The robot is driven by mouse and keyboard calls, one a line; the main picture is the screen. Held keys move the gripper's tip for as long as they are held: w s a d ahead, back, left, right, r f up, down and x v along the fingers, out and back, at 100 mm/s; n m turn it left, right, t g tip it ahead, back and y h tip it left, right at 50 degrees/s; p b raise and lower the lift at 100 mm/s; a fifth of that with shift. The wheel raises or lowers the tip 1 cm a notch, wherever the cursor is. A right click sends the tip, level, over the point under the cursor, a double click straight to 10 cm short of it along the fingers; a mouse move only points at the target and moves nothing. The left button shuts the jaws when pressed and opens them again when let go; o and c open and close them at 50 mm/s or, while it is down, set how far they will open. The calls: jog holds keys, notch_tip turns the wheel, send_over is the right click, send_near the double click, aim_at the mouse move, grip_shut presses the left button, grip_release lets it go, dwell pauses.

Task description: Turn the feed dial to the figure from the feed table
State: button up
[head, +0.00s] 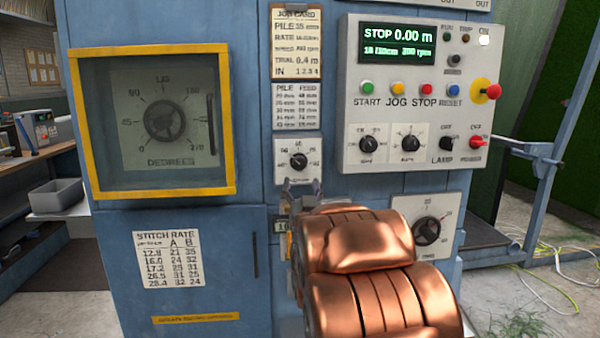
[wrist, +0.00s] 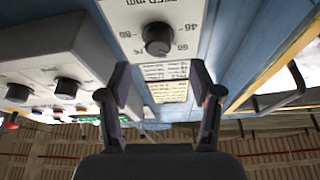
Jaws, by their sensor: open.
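The feed dial (head: 298,160) is a small black knob on a white plate, below the feed table (head: 297,106). The table's rows are too small to read surely. The dial also shows close in the wrist view (wrist: 157,38), upside down, with figures including 46, 60 and 80 around it. Its pointer setting is not clear. My gripper (head: 302,187) is just below the dial in the head view. In the wrist view its two fingers (wrist: 160,82) stand apart with nothing between them, and the dial is beyond their tips, apparently untouched.
The job card (head: 296,40) hangs above the feed table. At right is the control panel (head: 415,185) with a display, buttons and knobs. Another dial (head: 426,230) sits below it. A yellow-framed degrees dial (head: 165,120) is at left, above a stitch rate chart (head: 168,260).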

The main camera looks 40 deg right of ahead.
aim_at(300, 166)
jog(key=shift+p+x, duration=0.65)
jog(key=shift+x, duration=3.25)
jog(key=shift+s+d+r, duration=0.1)
jog(key=shift+s+r, duration=0.05)
jog(key=shift+r, duration=0.05)
jog(key=c, duration=1.1)
jog(key=shift+c, duration=0.2)
